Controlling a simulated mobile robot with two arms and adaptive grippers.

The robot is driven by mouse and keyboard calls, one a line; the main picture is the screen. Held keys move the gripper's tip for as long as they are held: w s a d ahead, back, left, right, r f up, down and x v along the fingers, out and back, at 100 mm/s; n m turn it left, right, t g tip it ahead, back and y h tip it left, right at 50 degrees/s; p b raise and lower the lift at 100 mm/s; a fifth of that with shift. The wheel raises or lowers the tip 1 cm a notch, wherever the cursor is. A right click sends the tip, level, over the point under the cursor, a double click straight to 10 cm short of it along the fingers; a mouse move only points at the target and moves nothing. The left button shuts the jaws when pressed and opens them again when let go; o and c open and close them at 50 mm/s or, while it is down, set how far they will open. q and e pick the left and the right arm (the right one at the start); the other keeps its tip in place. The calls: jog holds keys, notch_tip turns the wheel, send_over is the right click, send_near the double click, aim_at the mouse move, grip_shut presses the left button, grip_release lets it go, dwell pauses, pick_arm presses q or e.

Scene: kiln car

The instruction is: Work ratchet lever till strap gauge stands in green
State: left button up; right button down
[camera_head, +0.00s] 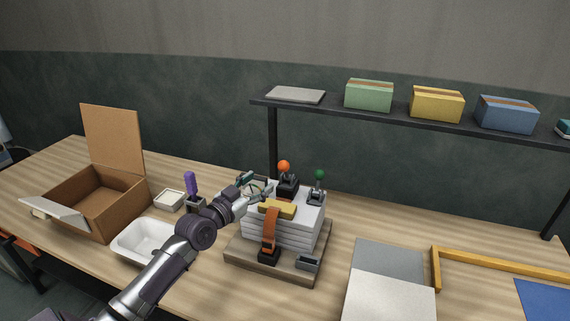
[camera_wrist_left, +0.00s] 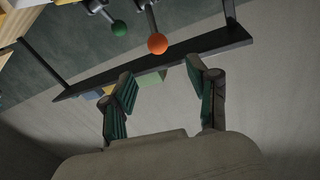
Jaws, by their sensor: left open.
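The orange-knobbed lever (camera_head: 284,167) stands on a black ratchet on top of a strapped stack of pale slabs (camera_head: 283,236). An orange strap (camera_head: 271,229) runs over a yellow corner piece (camera_head: 277,209) down the stack's front. A green-knobbed lever (camera_head: 319,175) stands to the right. My left gripper (camera_head: 262,186) is open and empty, just left of the orange-knobbed lever. In the left wrist view the orange knob (camera_wrist_left: 157,45) is beyond the open fingers (camera_wrist_left: 160,88), not between them. The green knob (camera_wrist_left: 119,29) is further off. I cannot make out the strap gauge. My right gripper is out of view.
The stack stands on a wooden base (camera_head: 238,254). An open cardboard box (camera_head: 88,206), a white tray (camera_head: 128,250) and a purple-handled tool (camera_head: 190,183) are left. A shelf (camera_head: 335,108) with boxes runs behind. Grey and white sheets (camera_head: 388,295) lie right.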

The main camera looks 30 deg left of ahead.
aim_at(280, 167)
pick_arm(q)
jog(key=w, duration=1.2)
jog(key=shift+w+d+f+p, duration=0.1)
jog(key=shift+d+p, duration=0.2)
grip_shut()
